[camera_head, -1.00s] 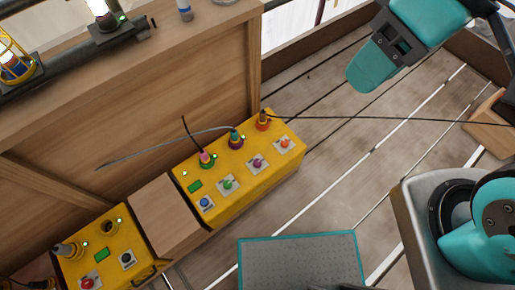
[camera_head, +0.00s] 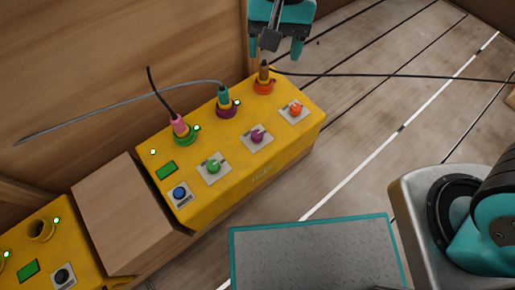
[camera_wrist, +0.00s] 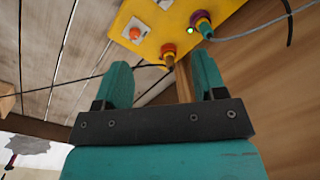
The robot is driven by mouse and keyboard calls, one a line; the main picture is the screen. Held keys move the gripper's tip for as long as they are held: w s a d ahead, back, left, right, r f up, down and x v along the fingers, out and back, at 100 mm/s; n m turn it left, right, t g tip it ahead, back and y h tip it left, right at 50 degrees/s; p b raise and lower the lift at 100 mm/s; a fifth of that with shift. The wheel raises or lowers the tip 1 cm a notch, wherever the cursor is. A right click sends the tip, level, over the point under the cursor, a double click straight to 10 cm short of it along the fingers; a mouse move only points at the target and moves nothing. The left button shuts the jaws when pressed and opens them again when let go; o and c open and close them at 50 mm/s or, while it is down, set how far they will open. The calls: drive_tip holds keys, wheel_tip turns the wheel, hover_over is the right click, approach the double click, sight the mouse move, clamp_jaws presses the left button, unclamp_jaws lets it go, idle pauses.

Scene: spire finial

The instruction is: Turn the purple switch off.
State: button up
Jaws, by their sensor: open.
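The purple switch (camera_head: 257,136) is a small knob on a pale square plate. It sits on top of the yellow control box (camera_head: 240,170), between the green switch (camera_head: 212,167) and the orange switch (camera_head: 296,108). Behind it, a teal plug stands in the purple socket (camera_head: 227,111), with a green light beside it. My gripper (camera_head: 268,48) is open and empty, above and behind the box's right end, near the orange socket. In the wrist view its fingers (camera_wrist: 157,84) are apart, with the orange socket (camera_wrist: 168,49) beyond them. I cannot make out the purple switch in the wrist view.
Cables rise from the plugs, and one (camera_head: 400,76) runs right across the floor. A blue button (camera_head: 180,193) is at the box's left end. A wooden block (camera_head: 120,215) and another yellow box stand left. A teal-edged plate (camera_head: 315,255) lies in front. A wooden wall stands behind.

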sight(257, 133)
drive_tip(key=a+f+b, duration=0.1)
drive_tip(key=f+b, duration=0.4)
drive_tip(key=f, duration=0.6)
drive_tip(key=w+a+f+m+h+b, duration=0.1)
drive_tip(key=f+b, duration=0.5)
drive_tip(key=f, duration=0.5)
drive_tip(key=w+a+f+m+b, duration=0.1)
drive_tip(key=f+b, duration=0.4)
drive_tip(key=f, duration=0.6)
drive_tip(key=shift+w+f+b, duration=0.1)
drive_tip(key=shift+f+b, duration=0.2)
drive_tip(key=shift+b, duration=0.1)
drive_tip(key=shift+r, duration=0.1)
drive_tip(key=c, duration=0.9)
